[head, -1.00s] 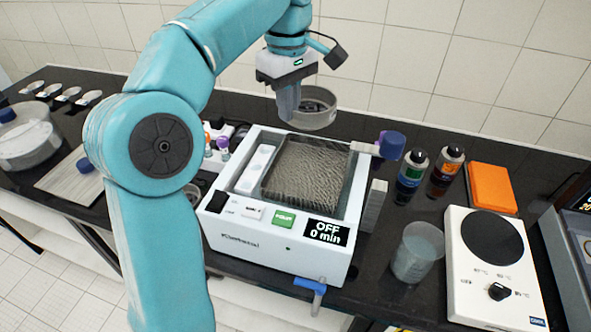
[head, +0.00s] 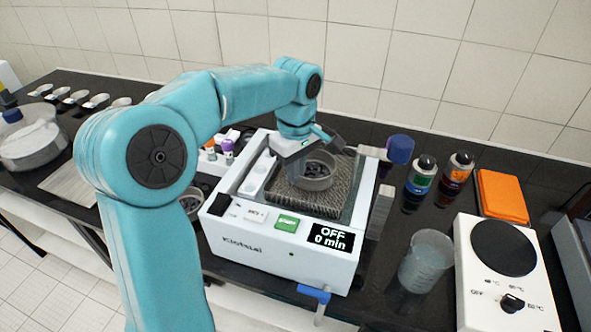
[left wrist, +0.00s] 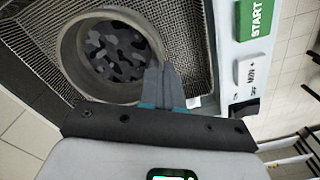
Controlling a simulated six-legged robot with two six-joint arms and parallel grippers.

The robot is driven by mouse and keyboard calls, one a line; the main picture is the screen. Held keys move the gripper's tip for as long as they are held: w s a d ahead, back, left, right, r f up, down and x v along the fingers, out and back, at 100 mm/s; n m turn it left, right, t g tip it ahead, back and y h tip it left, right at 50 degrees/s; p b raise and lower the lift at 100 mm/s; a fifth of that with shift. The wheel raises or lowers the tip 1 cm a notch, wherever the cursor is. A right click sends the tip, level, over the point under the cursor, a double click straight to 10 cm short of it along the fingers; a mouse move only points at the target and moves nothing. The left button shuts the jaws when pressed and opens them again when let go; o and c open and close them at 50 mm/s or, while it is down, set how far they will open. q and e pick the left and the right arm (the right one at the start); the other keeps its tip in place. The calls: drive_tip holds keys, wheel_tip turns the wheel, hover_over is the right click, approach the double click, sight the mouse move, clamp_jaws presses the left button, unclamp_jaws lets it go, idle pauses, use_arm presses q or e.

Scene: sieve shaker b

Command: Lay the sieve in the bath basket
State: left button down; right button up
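The sieve (head: 317,184) is a round grey metal pan with dark grey lumps inside; it also shows in the left wrist view (left wrist: 75,62). The bath basket (head: 335,208) is a wire-mesh tray in the white bath (head: 245,238). The sieve is level, over or in the basket; I cannot tell whether its base touches the mesh. My right gripper is not in view.
The bath's display reads OFF, 0 min. A blue-capped item (head: 400,149), two dark bottles (head: 420,183), a beaker (head: 424,262) and a hotplate (head: 503,275) stand to the right. Small capped vials (head: 227,150) stand behind the bath's left side.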

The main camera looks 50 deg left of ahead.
use_arm(q)
drive_tip(key=c, duration=1.7)
unclamp_jaws()
drive_tip(key=shift+w+d+f, duration=0.1)
drive_tip(key=shift+w+f, duration=0.1)
drive_tip(key=shift+c, duration=0.2)
drive_tip(key=o, duration=0.4)
drive_tip(key=shift+s+r, duration=0.1)
drive_tip(key=shift+s, duration=0.05)
drive_tip(key=shift+r, duration=0.2)
wheel_tip(320, 180, up, 12)
drive_tip(key=p, duration=0.1)
drive_tip(key=shift+w+f, duration=0.15)
drive_tip(key=shift+w, duration=0.05)
